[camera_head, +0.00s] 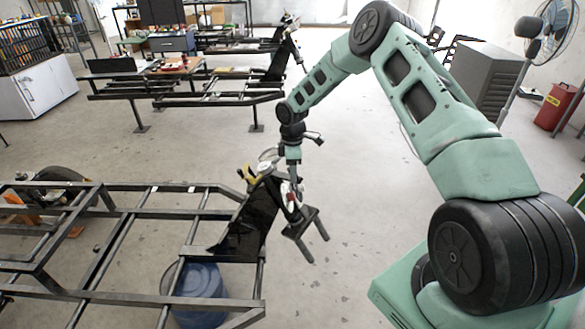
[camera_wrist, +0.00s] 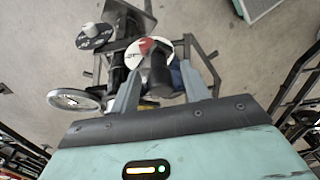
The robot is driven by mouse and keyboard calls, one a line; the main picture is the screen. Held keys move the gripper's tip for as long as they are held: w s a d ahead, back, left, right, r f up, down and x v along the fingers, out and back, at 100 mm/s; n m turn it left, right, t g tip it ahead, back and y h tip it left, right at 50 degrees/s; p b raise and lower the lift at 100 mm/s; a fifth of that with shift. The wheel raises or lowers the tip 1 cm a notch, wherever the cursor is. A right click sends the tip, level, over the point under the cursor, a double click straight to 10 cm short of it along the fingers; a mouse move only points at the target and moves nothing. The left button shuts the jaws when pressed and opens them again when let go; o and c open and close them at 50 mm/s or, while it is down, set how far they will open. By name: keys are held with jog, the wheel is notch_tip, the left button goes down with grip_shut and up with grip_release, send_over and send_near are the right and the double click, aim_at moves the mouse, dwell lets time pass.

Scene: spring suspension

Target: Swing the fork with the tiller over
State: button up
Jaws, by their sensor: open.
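The dark fork (camera_head: 303,233) sticks out at the front end of the nearest black vehicle frame (camera_head: 225,212), beside a dark upright panel (camera_head: 256,222). My gripper (camera_head: 291,187) points down over the top of this fork assembly. In the wrist view my gripper (camera_wrist: 160,70) is open, with one finger on each side of a dark cylindrical part (camera_wrist: 158,76), possibly the tiller. A red and white disc (camera_wrist: 148,48) lies just beyond it. I cannot tell whether the fingers touch the part.
A blue barrel (camera_head: 200,292) stands under the near frame. A second black frame (camera_head: 215,95) stands farther back. A grey cabinet (camera_head: 487,82) and red bin (camera_head: 553,106) are at the right. The floor (camera_head: 350,230) right of the fork is clear.

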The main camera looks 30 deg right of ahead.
jog(key=shift+f, duration=0.35)
grip_shut()
